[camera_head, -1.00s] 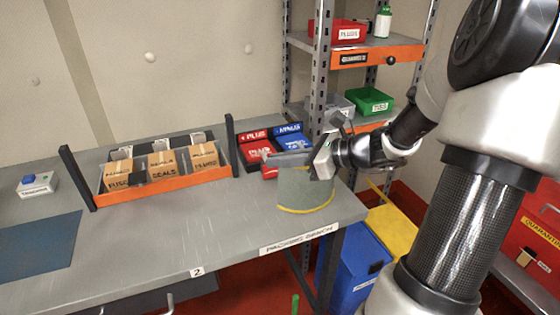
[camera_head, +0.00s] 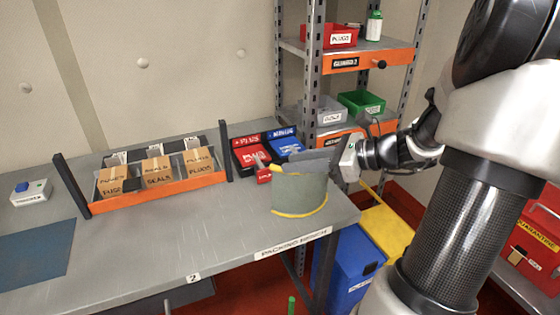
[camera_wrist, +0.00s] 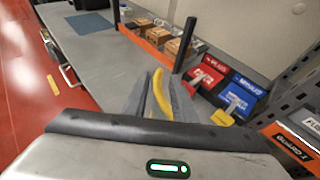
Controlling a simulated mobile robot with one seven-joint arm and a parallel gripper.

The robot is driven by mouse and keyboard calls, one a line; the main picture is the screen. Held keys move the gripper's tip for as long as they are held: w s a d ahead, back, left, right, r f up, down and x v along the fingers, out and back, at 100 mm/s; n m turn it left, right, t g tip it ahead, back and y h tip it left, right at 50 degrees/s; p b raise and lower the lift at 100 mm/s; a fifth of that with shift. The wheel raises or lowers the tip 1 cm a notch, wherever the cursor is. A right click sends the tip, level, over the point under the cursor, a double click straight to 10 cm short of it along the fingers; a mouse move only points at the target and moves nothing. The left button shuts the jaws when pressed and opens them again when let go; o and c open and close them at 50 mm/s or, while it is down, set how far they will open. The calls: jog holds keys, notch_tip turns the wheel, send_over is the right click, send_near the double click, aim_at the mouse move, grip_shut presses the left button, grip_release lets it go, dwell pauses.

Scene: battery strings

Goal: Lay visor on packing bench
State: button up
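The visor (camera_head: 300,196) is a curved grey-green sheet with a yellow lower edge. It stands upright on the packing bench (camera_head: 235,232), near the bench's right end and close to the label on its front edge. My gripper (camera_head: 305,160) is at the visor's upper rim, reaching in from the right. In the wrist view, the two grey fingers of my gripper (camera_wrist: 158,97) are apart, with a yellow strip of the visor (camera_wrist: 161,95) showing between them. They do not appear clamped on it. The visor's far side is partly hidden.
An orange-fronted rack (camera_head: 160,190) of cardboard boxes stands left of the visor. Red (camera_head: 250,153) and blue (camera_head: 284,144) bins sit just behind it. A shelf unit (camera_head: 312,75) rises behind the bench's right end. A blue mat (camera_head: 35,252) lies far left. The bench's front middle is clear.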

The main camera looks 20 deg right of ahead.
jog(key=shift+p+v, duration=0.3)
jog(key=shift+v, duration=2.3)
